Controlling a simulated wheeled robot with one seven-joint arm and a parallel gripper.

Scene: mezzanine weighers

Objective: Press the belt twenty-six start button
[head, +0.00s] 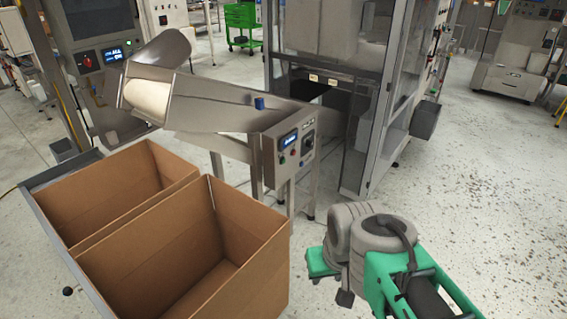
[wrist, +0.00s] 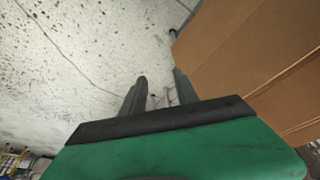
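A steel inclined belt conveyor (head: 225,100) stands left of centre in the head view. A grey control box (head: 289,147) is mounted on the near side of its lower right end. The box has a small lit display (head: 289,139), a few small buttons including green and red ones below it, and a dark round dial (head: 308,142) at its right. Labels are too small to read. My gripper (wrist: 161,84) shows two dark fingers spread apart with nothing between them in the wrist view. My arm is at the lower right of the head view, to the right of and nearer than the control box.
Two open, empty-looking cardboard boxes (head: 205,262) stand in front of the conveyor; cardboard also fills the wrist view's right side (wrist: 255,50). A glazed machine cabinet (head: 380,110) stands behind the control box. Another panel (head: 100,58) is at the upper left. Speckled floor (head: 480,190) is clear at right.

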